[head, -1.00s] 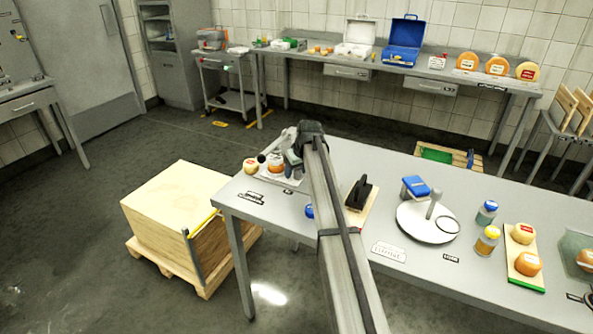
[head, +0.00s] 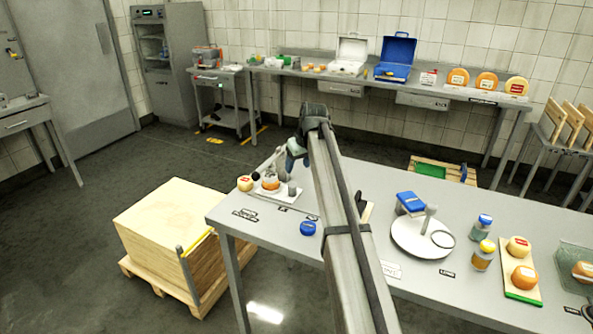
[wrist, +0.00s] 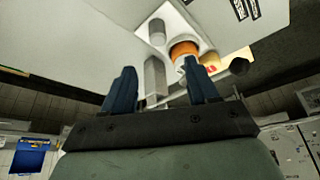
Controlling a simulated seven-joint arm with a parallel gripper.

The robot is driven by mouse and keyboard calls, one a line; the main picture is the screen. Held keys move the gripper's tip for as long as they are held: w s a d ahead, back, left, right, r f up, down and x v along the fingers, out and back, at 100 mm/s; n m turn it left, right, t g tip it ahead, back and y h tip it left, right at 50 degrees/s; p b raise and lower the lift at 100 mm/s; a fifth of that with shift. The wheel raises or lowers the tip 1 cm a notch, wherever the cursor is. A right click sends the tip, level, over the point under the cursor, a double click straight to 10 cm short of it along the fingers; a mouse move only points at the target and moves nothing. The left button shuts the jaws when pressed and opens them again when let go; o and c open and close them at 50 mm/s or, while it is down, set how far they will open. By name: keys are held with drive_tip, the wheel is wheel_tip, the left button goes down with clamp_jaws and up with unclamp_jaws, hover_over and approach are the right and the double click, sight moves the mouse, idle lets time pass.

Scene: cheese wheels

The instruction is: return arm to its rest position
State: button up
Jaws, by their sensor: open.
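My gripper (head: 291,158) is above the far left part of the grey work table (head: 262,228), with my arm reaching over the table from the front. In the wrist view my gripper (wrist: 160,90) shows two blue fingers spread apart with nothing held between them. Beyond the fingers is an orange cheese wheel (wrist: 184,48) on a white board, with a grey post-like fitting (wrist: 155,78) beside it. The same orange cheese (head: 270,183) shows in the head view, just below and left of my gripper, apart from it.
A blue-lidded jar (head: 307,228) stands near my arm. A white round turntable (head: 420,240) and two jars are to the right, then cheeses on a board (head: 523,296). A wooden crate (head: 165,230) on a pallet stands left of the table. The back bench (head: 440,92) holds open cases and cheeses.

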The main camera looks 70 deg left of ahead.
drive_tip(key=shift+d+r, duration=0.1)
drive_tip(key=shift+r, duration=0.15)
idle(0.4)
